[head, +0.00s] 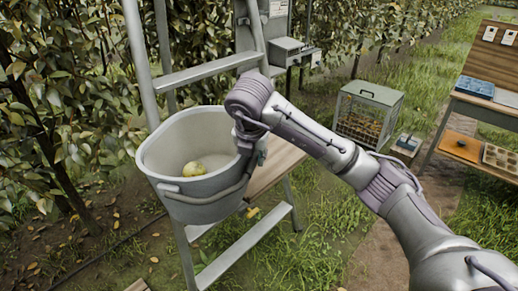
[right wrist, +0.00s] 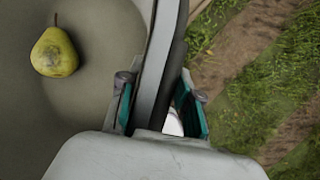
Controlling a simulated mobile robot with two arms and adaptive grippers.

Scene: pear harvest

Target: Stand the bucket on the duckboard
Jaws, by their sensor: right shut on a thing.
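The grey bucket (head: 200,205) is upright in front of the stepladder, with one yellow-green pear (head: 194,169) inside. The pear also shows in the right wrist view (right wrist: 55,50). My right gripper (head: 258,150) is shut on the bucket's right rim; in the right wrist view its teal-padded fingers (right wrist: 158,105) straddle the wall. I cannot tell whether the bucket's base touches anything. A small wooden corner (head: 138,286) at the bottom edge may be the duckboard; most of it is out of frame. My left gripper is not in view.
The stepladder (head: 205,71) with a wooden plank (head: 274,172) stands behind the bucket. A wire crate (head: 368,110) sits on the grass, and a bench (head: 490,103) stands at right. Leafy trees crowd the left. Grass and dirt lie open below the arm.

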